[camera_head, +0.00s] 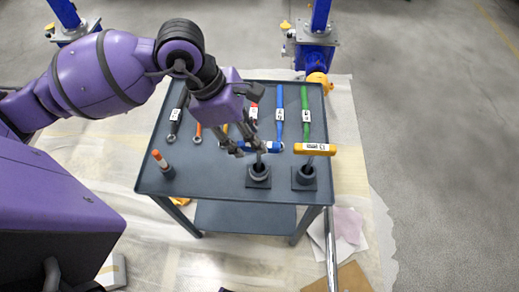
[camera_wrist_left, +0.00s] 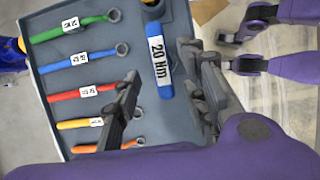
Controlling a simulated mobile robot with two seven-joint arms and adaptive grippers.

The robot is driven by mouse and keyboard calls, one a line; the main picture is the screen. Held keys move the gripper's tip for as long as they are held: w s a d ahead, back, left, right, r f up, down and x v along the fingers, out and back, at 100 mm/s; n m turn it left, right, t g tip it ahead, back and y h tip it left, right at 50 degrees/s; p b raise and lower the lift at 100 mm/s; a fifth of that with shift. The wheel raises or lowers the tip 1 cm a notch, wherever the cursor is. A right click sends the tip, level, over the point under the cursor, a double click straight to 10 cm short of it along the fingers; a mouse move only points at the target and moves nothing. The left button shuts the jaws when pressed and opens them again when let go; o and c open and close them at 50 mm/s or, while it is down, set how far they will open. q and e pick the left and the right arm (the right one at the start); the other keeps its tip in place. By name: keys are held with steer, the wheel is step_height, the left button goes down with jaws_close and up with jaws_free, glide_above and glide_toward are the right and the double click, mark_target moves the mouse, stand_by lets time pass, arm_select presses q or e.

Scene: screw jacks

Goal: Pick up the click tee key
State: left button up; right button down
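A tee key with a blue handle (camera_head: 273,147) stands in a dark square holder (camera_head: 258,181) on the grey cart. In the left wrist view the blue handle (camera_wrist_left: 160,57) carries a white "20 Nm" label. A second tee key with a yellow handle (camera_head: 315,149) stands in the holder to its right; its label is too small to read. My left gripper (camera_head: 249,150) is open at the blue handle. In the left wrist view its fingers (camera_wrist_left: 159,62) are apart, with the blue handle between them and gaps showing. My right gripper is not in view.
The grey cart (camera_head: 217,186) also holds several ring-ended wrenches, including a green (camera_head: 305,115) and a blue one (camera_head: 280,118), at its back. An orange-topped tool (camera_head: 160,160) stands at its left. Blue jack stands (camera_head: 318,40) are behind the cart.

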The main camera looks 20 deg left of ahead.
mark_target(259, 161)
arm_select(q)
steer(key=x, duration=0.3)
steer(key=shift+d+f, duration=0.25)
steer(key=shift+d, duration=0.25)
steer(key=shift+d+f, duration=0.15)
steer(key=shift+f, duration=0.4)
jaws_close()
